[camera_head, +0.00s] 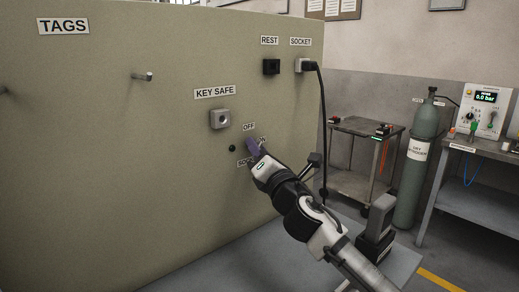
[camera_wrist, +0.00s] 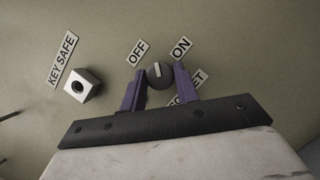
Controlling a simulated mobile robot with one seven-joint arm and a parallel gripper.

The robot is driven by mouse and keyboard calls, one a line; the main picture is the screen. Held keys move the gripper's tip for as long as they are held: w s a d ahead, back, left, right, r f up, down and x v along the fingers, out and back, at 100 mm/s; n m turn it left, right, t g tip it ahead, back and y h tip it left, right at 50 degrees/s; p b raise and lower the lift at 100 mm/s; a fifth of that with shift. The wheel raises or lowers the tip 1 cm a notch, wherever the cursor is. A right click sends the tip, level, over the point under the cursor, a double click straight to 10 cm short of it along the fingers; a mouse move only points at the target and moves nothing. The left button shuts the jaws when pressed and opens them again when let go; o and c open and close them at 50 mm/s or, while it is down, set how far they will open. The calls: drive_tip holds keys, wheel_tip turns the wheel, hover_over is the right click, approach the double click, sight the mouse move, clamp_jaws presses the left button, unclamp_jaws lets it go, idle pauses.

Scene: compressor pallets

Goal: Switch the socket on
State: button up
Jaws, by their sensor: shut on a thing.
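The socket switch is a dark round knob (camera_wrist: 160,78) with a pale pointer mark, seen in the wrist view. Its pointer is directed upward in that picture, between the OFF label (camera_wrist: 138,52) and the ON label (camera_wrist: 181,48). My gripper (camera_wrist: 158,82) has its two purple fingers on either side of the knob, shut on it. In the head view my gripper (camera_head: 254,148) reaches the panel below the OFF label and hides the knob. The SOCKET label (camera_wrist: 187,88) under the knob is partly covered by a finger.
The key safe (camera_head: 219,119) is on the panel (camera_head: 110,170) left of my gripper. Above are the black REST holder (camera_head: 271,67) and a plug (camera_head: 309,66) at SOCKET, its cable hanging right of my arm. A cart (camera_head: 352,127) and gas cylinder (camera_head: 417,155) stand at right.

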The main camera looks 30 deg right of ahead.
drive_tip(key=shift+a+r+m+g+h+p, duration=0.1)
drive_tip(key=shift+m+g+h+p, duration=0.2)
drive_tip(key=shift+m+g+p, duration=1.05)
drive_tip(key=shift+d+r+m+t+h+p, duration=0.15)
drive_tip(key=shift+m+h+p, duration=0.25)
drive_tip(key=shift+m, duration=1.9)
drive_tip(key=shift+a+r+m+g+h+p, duration=0.15)
drive_tip(key=shift+m+g+p, duration=0.7)
drive_tip(key=shift+m, duration=1)
drive_tip(key=shift+f, duration=0.1)
drive_tip(key=o, duration=1)
drive_tip(key=shift+c, duration=0.2)
drive_tip(key=shift+f, duration=0.1)
